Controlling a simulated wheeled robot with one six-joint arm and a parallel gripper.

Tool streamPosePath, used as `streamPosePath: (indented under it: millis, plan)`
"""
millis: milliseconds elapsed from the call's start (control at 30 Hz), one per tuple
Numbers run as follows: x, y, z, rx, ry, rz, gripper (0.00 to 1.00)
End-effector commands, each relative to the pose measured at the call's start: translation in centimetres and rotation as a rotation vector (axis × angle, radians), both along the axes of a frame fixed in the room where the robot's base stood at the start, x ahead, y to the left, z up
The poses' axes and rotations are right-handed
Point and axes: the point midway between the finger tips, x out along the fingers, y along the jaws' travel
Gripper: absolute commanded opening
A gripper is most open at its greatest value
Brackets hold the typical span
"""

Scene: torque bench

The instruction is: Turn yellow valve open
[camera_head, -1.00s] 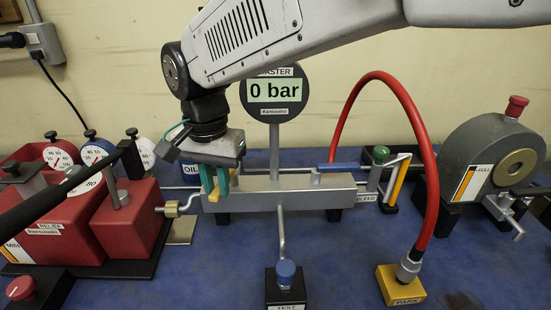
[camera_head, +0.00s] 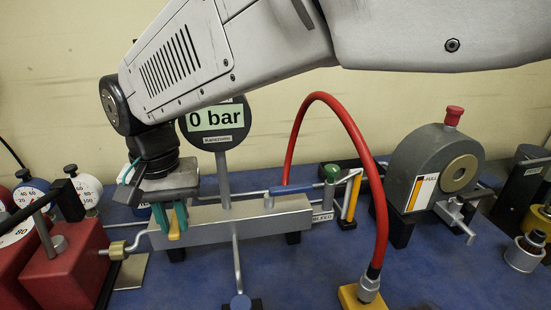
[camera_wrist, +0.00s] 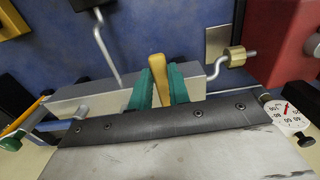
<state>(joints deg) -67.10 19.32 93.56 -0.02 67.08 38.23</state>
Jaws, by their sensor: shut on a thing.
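The yellow valve handle (camera_head: 173,224) sits on the grey manifold block (camera_head: 225,229), near its left end. My gripper (camera_head: 170,222) comes down from above with its green fingers on either side of the handle, shut on it. In the wrist view the yellow handle (camera_wrist: 158,78) stands between the two green fingers of my gripper (camera_wrist: 157,88), and its end sticks out past them. The handle's base is hidden by the fingers. The round display (camera_head: 214,121) behind the block reads 0 bar.
A blue lever (camera_head: 292,190) and a green-topped post (camera_head: 330,186) stand at the block's right end. A red hose (camera_head: 352,130) arches down to a yellow park block (camera_head: 352,298). Red gauge boxes (camera_head: 65,262) are left, and a grey round device (camera_head: 432,165) is right.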

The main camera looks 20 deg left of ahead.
Motion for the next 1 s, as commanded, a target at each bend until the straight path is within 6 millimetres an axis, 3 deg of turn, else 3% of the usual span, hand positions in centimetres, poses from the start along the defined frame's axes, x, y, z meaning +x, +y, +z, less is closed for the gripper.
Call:
streamPosePath:
  millis: [67,100,167,533,1000]
  plan:
    - [0.1,0.0,0.1,0.003,-0.002,0.001,0.0]
    - [0.1,0.0,0.1,0.003,-0.002,0.001,0.23]
    - [0.1,0.0,0.1,0.002,-0.002,0.0,0.4]
    - [0.1,0.0,0.7,0.001,0.0,-0.001,0.4]
    - [0.0,0.0,7.4,0.003,-0.001,-0.001,0.4]
